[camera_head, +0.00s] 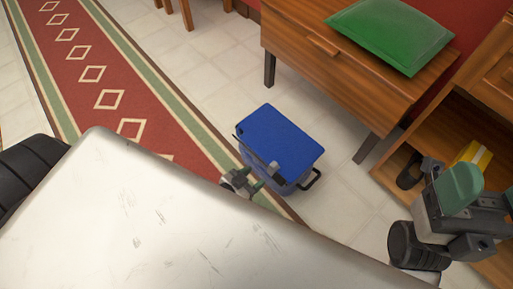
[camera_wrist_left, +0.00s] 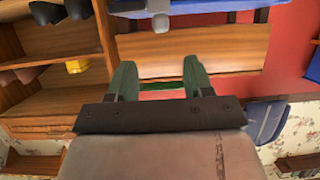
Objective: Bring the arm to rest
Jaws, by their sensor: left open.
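My left gripper (camera_head: 258,180) shows past the far edge of a pale scratched panel of my own body, in front of the blue-topped box in the head view. Its small green fingers are apart, and part of it is hidden by the panel. In the left wrist view its two green fingers (camera_wrist_left: 159,82) stand wide apart, with nothing clearly held between them. My right gripper (camera_head: 458,195) is at the right edge of the head view, in front of the shelf. One broad green finger shows; its opening cannot be made out.
The box with a blue top (camera_head: 279,142) stands on the tiled floor beside the red patterned runner (camera_head: 95,75). A wooden table (camera_head: 330,75) carries a green cushion (camera_head: 392,32). A yellow item (camera_head: 478,156) is in the wooden shelf at right. Tiles beyond the box are clear.

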